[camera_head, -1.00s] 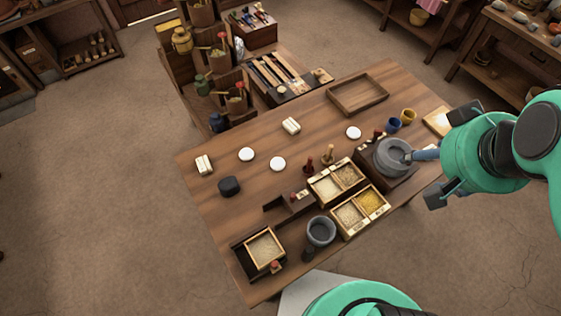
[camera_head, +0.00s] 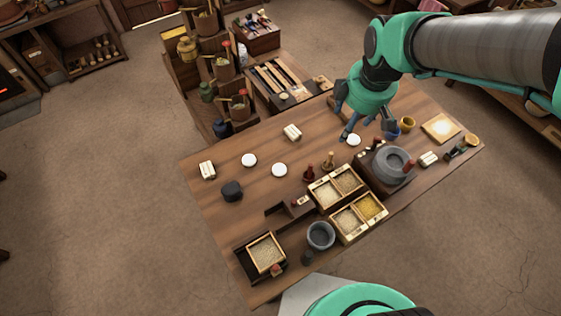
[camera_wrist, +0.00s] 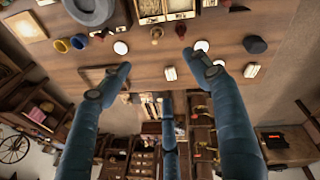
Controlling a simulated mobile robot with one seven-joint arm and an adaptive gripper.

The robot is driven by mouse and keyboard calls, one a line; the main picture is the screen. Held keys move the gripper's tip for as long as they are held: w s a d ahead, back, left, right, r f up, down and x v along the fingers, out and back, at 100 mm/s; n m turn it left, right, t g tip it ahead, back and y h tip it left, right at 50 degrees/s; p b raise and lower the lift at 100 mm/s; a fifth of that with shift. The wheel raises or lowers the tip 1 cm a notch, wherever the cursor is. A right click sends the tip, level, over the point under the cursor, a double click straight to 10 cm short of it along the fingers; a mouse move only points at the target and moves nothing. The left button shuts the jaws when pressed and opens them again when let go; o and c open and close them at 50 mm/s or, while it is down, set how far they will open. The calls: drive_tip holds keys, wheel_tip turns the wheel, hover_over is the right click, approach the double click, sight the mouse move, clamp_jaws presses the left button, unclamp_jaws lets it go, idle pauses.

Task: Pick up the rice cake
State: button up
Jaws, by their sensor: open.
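Three white round discs that look like rice cakes lie on the wooden table: one at left (camera_head: 249,160), one beside it (camera_head: 279,170), and one near my gripper (camera_head: 354,141). Discs also show in the wrist view, one at left (camera_wrist: 120,47) and one near the centre (camera_wrist: 201,45). I cannot tell which one the task means. My gripper (camera_head: 367,130) is open and empty, its fingers spread over the table's far side by the right-hand disc.
White banded blocks (camera_head: 292,132) and a dark round pot (camera_head: 232,190) stand near the discs. A grey quern (camera_head: 390,164), grain boxes (camera_head: 349,220), and blue (camera_head: 393,131) and yellow (camera_head: 407,124) cups crowd the right. The wooden tray (camera_wrist: 92,76) is mostly hidden behind my gripper in the head view.

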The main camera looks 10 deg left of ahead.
drive_tip(key=w+a+f+n+g+p, duration=0.15)
drive_tip(key=w+a+f+n, duration=0.25)
drive_tip(key=a+f+n, duration=0.45)
drive_tip(key=n+p, duration=0.2)
drive_tip(key=n, duration=0.4)
hover_over(280, 168)
wheel_tip(280, 168, down, 13)
drive_tip(key=shift+w+d+f+g+h, duration=0.1)
drive_tip(key=shift+f+g+h, duration=0.05)
drive_tip(key=shift+g+h, duration=0.3)
drive_tip(key=shift+f+b, duration=1.05)
drive_tip(key=shift+f, duration=3.25)
drive_tip(key=shift+f, duration=0.1)
drive_tip(key=shift+a+f+b, duration=0.2)
drive_tip(key=shift+f+b, duration=0.65)
drive_tip(key=shift+f, duration=1.65)
